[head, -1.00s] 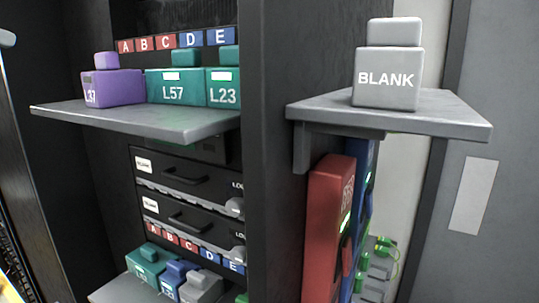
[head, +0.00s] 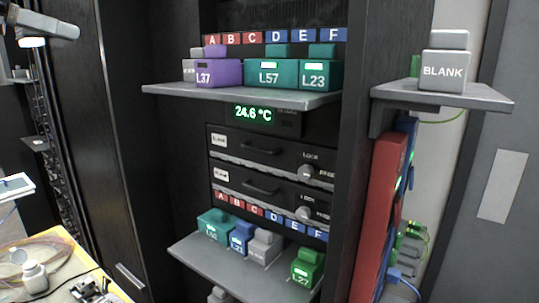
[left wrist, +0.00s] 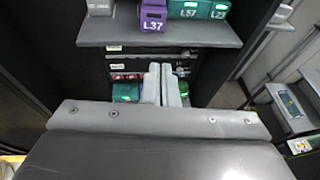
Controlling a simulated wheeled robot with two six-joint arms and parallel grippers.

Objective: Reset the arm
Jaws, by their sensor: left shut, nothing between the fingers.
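My left gripper (left wrist: 161,85) shows in the left wrist view with its two pale fingers together and nothing between them. It points toward the rack, and in the picture its fingers lie below the upper shelf (left wrist: 160,34), over the drawer area. I cannot make out either gripper in the head view. My right gripper is not in view.
The upper shelf (head: 240,95) bears a purple L37 block (head: 219,74) and green L57 (head: 270,75) and L23 (head: 321,76) blocks. Below are two drawers (head: 264,156) and a lower shelf (head: 230,269) with several blocks. A grey BLANK block (head: 444,70) stands on the right shelf (head: 470,96).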

